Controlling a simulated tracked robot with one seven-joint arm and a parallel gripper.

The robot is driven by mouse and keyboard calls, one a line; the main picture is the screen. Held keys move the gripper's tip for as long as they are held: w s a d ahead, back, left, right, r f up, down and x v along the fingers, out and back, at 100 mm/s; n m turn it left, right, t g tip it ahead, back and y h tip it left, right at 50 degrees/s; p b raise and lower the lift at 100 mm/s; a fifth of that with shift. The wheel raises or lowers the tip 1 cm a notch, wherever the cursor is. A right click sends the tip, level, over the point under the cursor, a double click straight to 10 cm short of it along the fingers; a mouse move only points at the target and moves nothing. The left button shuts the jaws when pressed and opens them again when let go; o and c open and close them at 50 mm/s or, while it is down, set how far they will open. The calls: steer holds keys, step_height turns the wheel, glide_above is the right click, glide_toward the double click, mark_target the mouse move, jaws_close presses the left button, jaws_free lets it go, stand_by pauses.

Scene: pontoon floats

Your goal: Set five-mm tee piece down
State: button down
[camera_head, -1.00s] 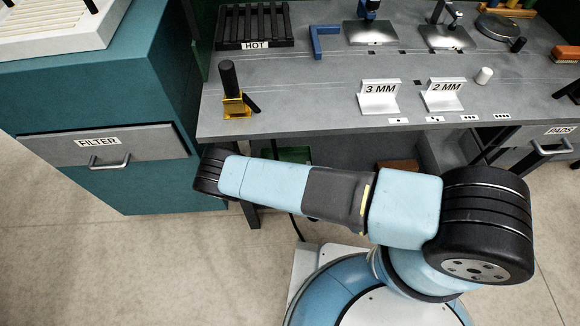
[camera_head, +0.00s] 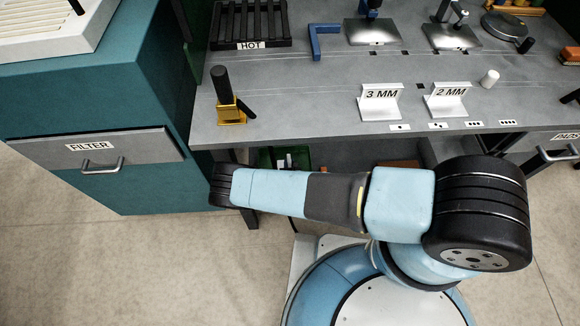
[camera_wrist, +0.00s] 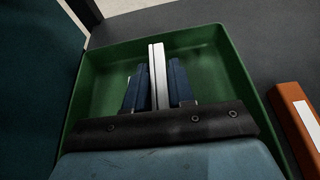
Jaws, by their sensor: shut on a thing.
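In the wrist view my gripper (camera_wrist: 159,82) has its two dark blue fingers closed on a pale, narrow upright piece (camera_wrist: 157,62), which I take to be the five-mm tee piece. Only its thin edge shows, so its tee shape and any label are hidden. The gripper and piece are over the green tray (camera_wrist: 225,65), inside its outline; I cannot tell whether the piece touches the tray floor.
An orange-brown block with a white label (camera_wrist: 293,112) lies right of the tray. The bench (camera_head: 310,110) overhangs above, with tee pieces marked 3 MM (camera_head: 380,103) and 2 MM (camera_head: 448,101) near its front edge. The teal cabinet (camera_head: 150,90) stands left.

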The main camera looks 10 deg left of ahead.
steer(key=shift+d+f, duration=0.15)
steer(key=shift+f, duration=1.2)
steer(key=c, duration=1)
jaws_free()
steer(key=shift+s, duration=0.1)
steer(key=shift+o, duration=0.2)
steer(key=v, duration=1.2)
